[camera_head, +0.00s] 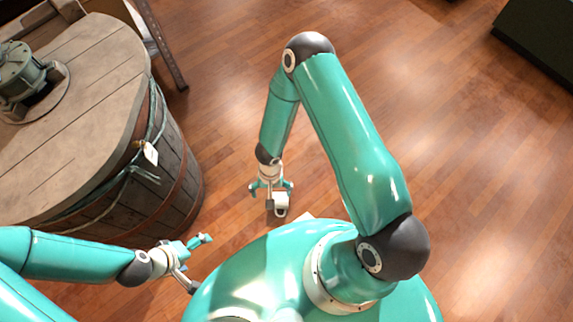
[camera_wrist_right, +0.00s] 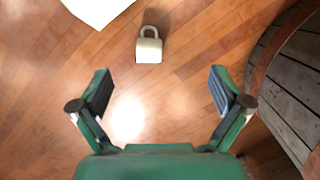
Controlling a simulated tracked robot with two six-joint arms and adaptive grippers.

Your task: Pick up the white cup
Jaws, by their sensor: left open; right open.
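The white cup (camera_head: 281,205) is on the wooden floor in front of my body in the head view. In the right wrist view the cup (camera_wrist_right: 149,49) shows whole, with its handle toward the top of the picture. My right gripper (camera_head: 271,192) is above and close beside the cup in the head view. In the right wrist view my right gripper (camera_wrist_right: 162,88) is open and empty, and the cup lies beyond the gap between its fingertips. My left gripper (camera_head: 199,247) is open and empty at the lower left, well away from the cup.
A large wooden barrel (camera_head: 172,165) with a rope around it stands at the left, and its side shows in the right wrist view (camera_wrist_right: 290,90). A grey-green device (camera_head: 22,75) sits on its top. A white flat thing (camera_wrist_right: 97,8) lies near the cup. Floor to the right is clear.

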